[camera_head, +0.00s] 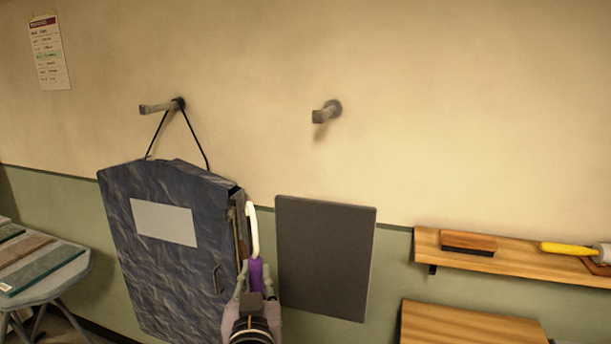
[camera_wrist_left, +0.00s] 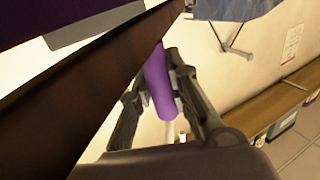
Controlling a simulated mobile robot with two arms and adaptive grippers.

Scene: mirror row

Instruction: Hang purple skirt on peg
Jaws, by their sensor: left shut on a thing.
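My left gripper (camera_head: 254,298) is shut on a purple cylindrical part (camera_head: 256,274). A white curved hook (camera_head: 252,230) rises above the part. In the left wrist view the purple part (camera_wrist_left: 158,85) sits between the two fingers (camera_wrist_left: 165,95). I cannot make out a skirt's full shape. A bare grey peg (camera_head: 326,112) sticks out of the wall, up and right of the gripper. A second peg (camera_head: 158,106) at left carries a dark blue bag-like item (camera_head: 165,265) by a black cord. The gripper is beside this item's right edge. My right gripper is not in view.
A dark grey panel (camera_head: 325,258) is right of the gripper, below the bare peg. A wooden shelf (camera_head: 500,257) with a brush and a yellow-handled tool is at right. A stool (camera_head: 60,280) stands at left. In the wrist view a dark brown surface (camera_wrist_left: 80,100) crosses close to the camera.

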